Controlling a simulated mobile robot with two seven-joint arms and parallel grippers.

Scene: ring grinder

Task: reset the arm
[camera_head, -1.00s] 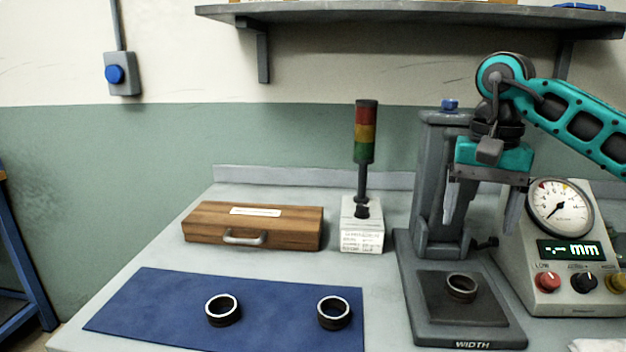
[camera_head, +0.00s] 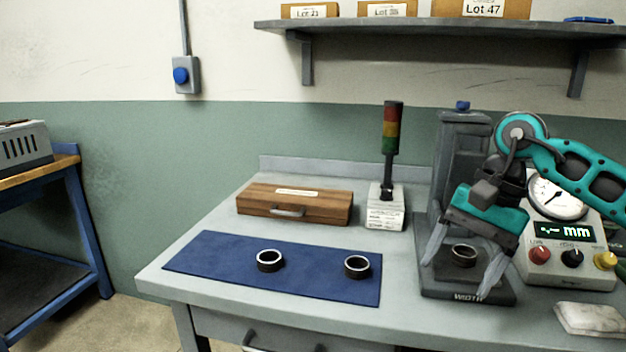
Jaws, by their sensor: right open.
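My right arm comes in from the right, and its teal right gripper (camera_head: 457,280) is open and empty. Its two grey fingers are spread and point down in front of the gauge stand (camera_head: 437,291) marked WIDTH. A dark ring (camera_head: 463,255) lies on the stand's plate and shows between the fingers; I see no contact with it. Two more dark rings, one on the left (camera_head: 270,261) and one on the right (camera_head: 357,267), lie apart on the blue mat (camera_head: 212,265). My left gripper is not in view.
A wooden case (camera_head: 320,207) and a signal tower (camera_head: 390,150) stand behind the mat. The dial and readout box (camera_head: 569,270) is behind my right arm, with a white cloth (camera_head: 590,319) in front. A shelf (camera_head: 430,30) with boxes hangs above. A blue-framed cart (camera_head: 85,215) stands left.

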